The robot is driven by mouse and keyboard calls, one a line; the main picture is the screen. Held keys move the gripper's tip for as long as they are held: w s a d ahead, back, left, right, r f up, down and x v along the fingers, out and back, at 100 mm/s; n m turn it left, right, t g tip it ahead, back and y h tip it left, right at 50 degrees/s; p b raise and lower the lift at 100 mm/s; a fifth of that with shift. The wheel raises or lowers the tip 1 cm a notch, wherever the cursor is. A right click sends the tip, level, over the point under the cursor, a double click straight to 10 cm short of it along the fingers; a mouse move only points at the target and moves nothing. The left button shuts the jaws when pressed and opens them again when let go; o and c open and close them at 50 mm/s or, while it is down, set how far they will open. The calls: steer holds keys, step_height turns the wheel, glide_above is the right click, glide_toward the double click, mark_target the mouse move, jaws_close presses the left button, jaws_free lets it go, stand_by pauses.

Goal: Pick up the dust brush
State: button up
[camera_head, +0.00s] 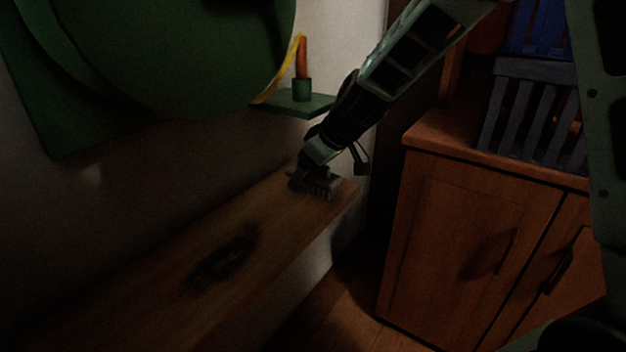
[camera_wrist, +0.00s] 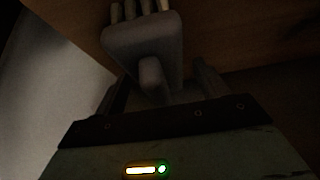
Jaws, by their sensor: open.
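The dust brush (camera_head: 318,186) sits near the far end of the wooden ledge, bristles toward the wood. In the wrist view its grey head (camera_wrist: 145,42) is ahead, with pale bristles at the top edge and a stubby handle pointing back at me. My gripper (camera_head: 316,168) is right at the brush, coming down from the upper right. In the wrist view its fingers (camera_wrist: 160,86) are open, one on each side of the handle. The picture is too dark to tell whether either finger touches it.
The wooden ledge (camera_head: 215,295) runs along the wall with a dark smudge (camera_head: 225,260) on it. A small green shelf (camera_head: 305,106) with an orange-red candle-like item (camera_head: 303,58) is above. A wooden cabinet (camera_head: 470,230) with a dark slatted rack (camera_head: 530,112) stands right.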

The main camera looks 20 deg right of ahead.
steer(key=c, duration=1.1)
steer(key=shift+r, duration=0.1)
steer(key=shift+d+r+p, duration=0.1)
steer(key=shift+r+p, duration=0.2)
steer(key=shift+p, duration=0.1)
steer(key=s+d+b, duration=0.1)
steer(key=s+d, duration=0.2)
steer(key=s, duration=0.1)
steer(key=s+d+b, duration=0.1)
steer(key=s+d, duration=0.3)
steer(key=s, duration=0.1)
steer(key=s+d+b, duration=0.1)
steer(key=s+d, duration=0.2)
steer(key=s, duration=0.2)
steer(key=shift+s+d+f+b, duration=0.1)
steer(key=shift+s+d+b, duration=0.15)
steer(key=shift+b, duration=0.1)
steer(key=shift+o, duration=1.1)
steer(key=shift+c, duration=0.4)
